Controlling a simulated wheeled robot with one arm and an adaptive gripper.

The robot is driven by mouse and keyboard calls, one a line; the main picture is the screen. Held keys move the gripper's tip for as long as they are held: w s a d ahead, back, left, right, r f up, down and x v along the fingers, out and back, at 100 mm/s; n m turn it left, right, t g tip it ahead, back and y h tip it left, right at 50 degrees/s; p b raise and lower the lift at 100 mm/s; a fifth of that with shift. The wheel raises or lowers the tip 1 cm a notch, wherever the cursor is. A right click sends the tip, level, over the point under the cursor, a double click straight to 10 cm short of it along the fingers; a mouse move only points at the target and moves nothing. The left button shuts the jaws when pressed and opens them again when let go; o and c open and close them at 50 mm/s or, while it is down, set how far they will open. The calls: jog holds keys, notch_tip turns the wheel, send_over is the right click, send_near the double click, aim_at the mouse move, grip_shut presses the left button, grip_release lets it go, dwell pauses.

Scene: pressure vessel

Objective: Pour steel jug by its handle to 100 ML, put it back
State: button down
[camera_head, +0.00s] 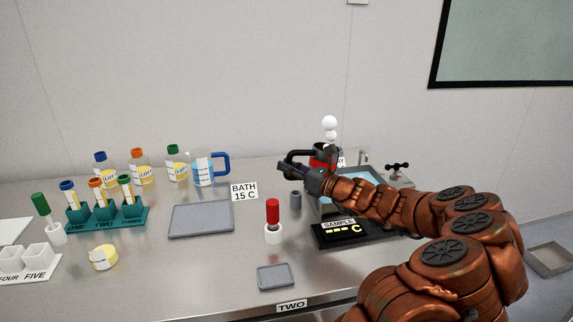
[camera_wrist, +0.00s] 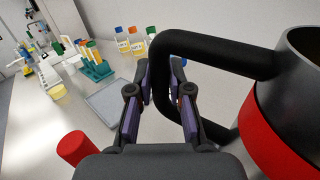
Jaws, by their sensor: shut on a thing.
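The steel jug (camera_head: 321,158) has a red band and a black handle, and stands out at the back of the bench, partly hidden by my arm. In the wrist view the jug's dark steel wall and red band (camera_wrist: 272,138) fill the right side, and its black handle (camera_wrist: 215,52) reaches left to my fingers. My gripper (camera_wrist: 165,92) is shut on the handle; it also shows in the head view (camera_head: 300,170). The jug looks roughly upright. Its contents are hidden, and I cannot tell whether its base touches anything.
A clear jug with a blue handle (camera_head: 204,170) stands left, beside several capped bottles (camera_head: 140,172). A SAMPLE display (camera_head: 340,233) and basin lie under my arm.

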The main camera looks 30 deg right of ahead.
aim_at(306, 151)
jog(key=shift+s+d+r+m+t+p, duration=0.1)
jog(key=shift+d+r+m+t+p, duration=0.45)
jog(key=shift+p, duration=0.75)
jog(key=shift+d+r+m+p, duration=0.25)
jog(key=shift+r+m+p, duration=0.05)
jog(key=shift+m, duration=0.15)
jog(key=shift+f, duration=0.1)
jog(key=shift+s+d+r+m+t+p, duration=0.15)
jog(key=shift+d+r+m+t+p, duration=0.3)
jog(key=shift+d+m+p, duration=0.3)
jog(key=shift+s+d+r+m+t+h+p, duration=0.15)
jog(key=shift+d+r+m+t+p, duration=0.15)
jog(key=shift+d+r+m+p, duration=0.35)
jog(key=shift+s+d+r+m+t+h+p, duration=0.15)
jog(key=shift+d+r+m+t+p, duration=0.2)
jog(key=shift+r+p, duration=0.35)
dwell(0.5)
jog(key=shift+d+r+m+t+h+p, duration=0.25)
jog(key=shift+d+r+m+p, duration=0.1)
jog(key=shift+r+m+p, duration=0.25)
jog(key=shift+d+r+m+t+h+p, duration=0.25)
jog(key=shift+d+r+m+p, duration=0.1)
jog(key=shift+r+m+p, duration=0.2)
dwell(0.7)
jog(key=shift+s+d+r+m+t+h+p, duration=0.1)
jog(key=shift+d+r+m+t+h+p, duration=0.25)
jog(key=shift+m, duration=0.5)
jog(key=shift+s+d+r+m+t+h+p, duration=0.1)
jog(key=shift+d+m+t+h+p, duration=0.2)
jog(key=shift+d+m+h+p, duration=0.4)
